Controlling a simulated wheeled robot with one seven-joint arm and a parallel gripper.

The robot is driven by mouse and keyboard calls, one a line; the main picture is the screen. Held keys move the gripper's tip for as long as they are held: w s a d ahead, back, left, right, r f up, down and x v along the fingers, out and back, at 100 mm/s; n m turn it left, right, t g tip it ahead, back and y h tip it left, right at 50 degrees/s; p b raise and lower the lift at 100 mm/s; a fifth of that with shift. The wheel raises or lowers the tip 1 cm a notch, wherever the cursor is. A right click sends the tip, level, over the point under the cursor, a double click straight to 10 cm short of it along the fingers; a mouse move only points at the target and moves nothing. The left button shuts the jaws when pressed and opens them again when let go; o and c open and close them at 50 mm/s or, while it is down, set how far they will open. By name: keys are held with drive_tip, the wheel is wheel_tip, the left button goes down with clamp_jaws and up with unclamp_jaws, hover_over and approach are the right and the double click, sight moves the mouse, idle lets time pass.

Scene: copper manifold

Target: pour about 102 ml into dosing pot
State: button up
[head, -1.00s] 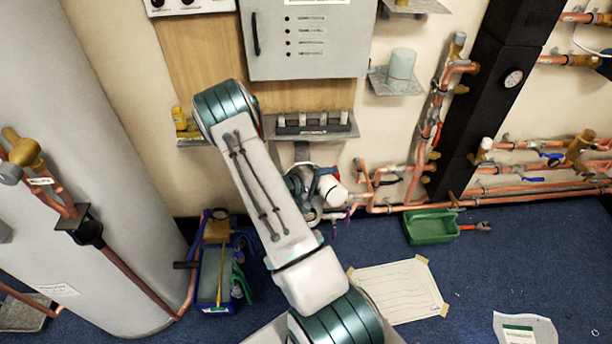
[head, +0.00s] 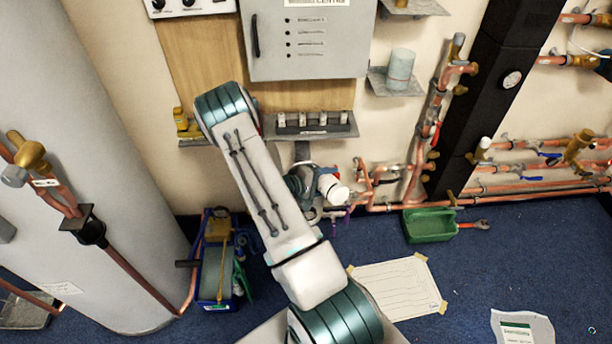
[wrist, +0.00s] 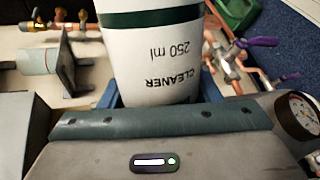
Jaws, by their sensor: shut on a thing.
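A white bottle with a dark green band, marked "CLEANER 250 ml" (wrist: 155,50), fills the upper middle of the wrist view. My gripper (wrist: 155,88) is shut on it, with a blue finger on each side. In the head view my gripper (head: 312,184) is partly hidden by my own arm, and the white end of the bottle (head: 333,189) shows at its right, in front of the wall and above the low pipes. I cannot make out the dosing pot for certain; my arm and the bottle cover part of that area. No liquid stream is visible.
Copper pipes (head: 385,207) run low along the wall right of my gripper; purple valve handles (wrist: 262,42) and a gauge (wrist: 302,114) show close by in the wrist view. A shelf (head: 310,127) is above. A green tray (head: 430,226) and blue tool carrier (head: 218,265) stand on the floor.

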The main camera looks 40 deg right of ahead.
drive_tip(key=shift+w+n+g, duration=0.1)
drive_tip(key=shift+n+g, duration=0.2)
drive_tip(key=shift+p, duration=0.35)
